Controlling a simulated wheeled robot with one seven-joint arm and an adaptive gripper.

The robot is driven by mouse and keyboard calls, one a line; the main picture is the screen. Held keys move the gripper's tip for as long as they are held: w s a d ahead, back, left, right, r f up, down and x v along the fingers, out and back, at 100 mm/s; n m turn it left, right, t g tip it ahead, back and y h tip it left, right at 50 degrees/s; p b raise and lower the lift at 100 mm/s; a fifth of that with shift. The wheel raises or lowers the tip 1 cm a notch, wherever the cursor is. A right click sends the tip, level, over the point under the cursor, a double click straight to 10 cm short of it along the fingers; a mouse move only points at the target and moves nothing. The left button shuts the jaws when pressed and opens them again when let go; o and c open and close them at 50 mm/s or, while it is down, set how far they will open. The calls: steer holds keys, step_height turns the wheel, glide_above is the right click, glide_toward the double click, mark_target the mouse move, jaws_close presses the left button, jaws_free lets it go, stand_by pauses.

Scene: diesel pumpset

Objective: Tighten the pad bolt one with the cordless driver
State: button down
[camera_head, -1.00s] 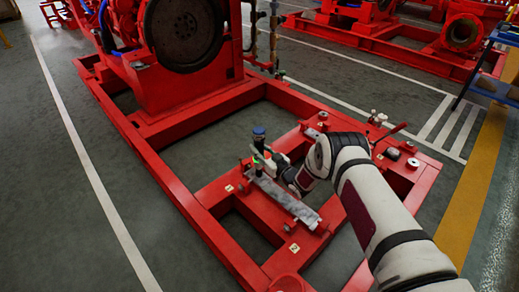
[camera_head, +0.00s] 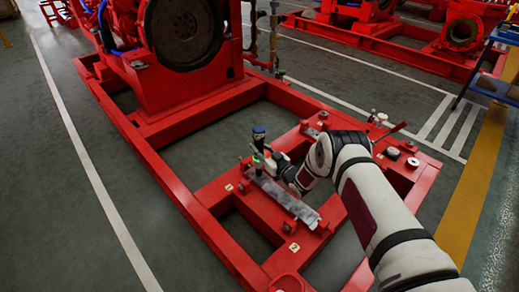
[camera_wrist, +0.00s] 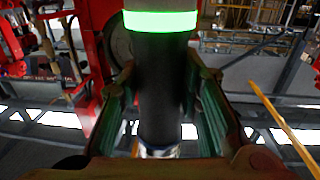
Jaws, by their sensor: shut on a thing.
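In the wrist view the driver's black body (camera_wrist: 160,85), with a glowing green ring, fills the space between my two fingers (camera_wrist: 160,115). The driver's lower end is over the far left end of a grey metal strip (camera_head: 285,198) on the red frame, near the label 1 (camera_head: 229,187). Pad bolt one is not clearly visible, and I cannot tell whether the driver's tip touches it.
The red base frame (camera_head: 185,208) has open gaps between its beams. A label 2 (camera_head: 294,246) is by the strip's near end. Small fittings (camera_head: 392,153) and a red-handled lever (camera_head: 390,132) are right of my arm. The engine (camera_head: 180,75) stands behind.

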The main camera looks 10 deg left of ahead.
mark_target(262, 142)
steer(key=shift+f, duration=0.65)
stand_by(2.5)
steer(key=shift+r, duration=0.1)
steer(key=shift+r+p, duration=1.7)
steer(key=shift+r, duration=1.05)
steer(key=shift+d, duration=0.1)
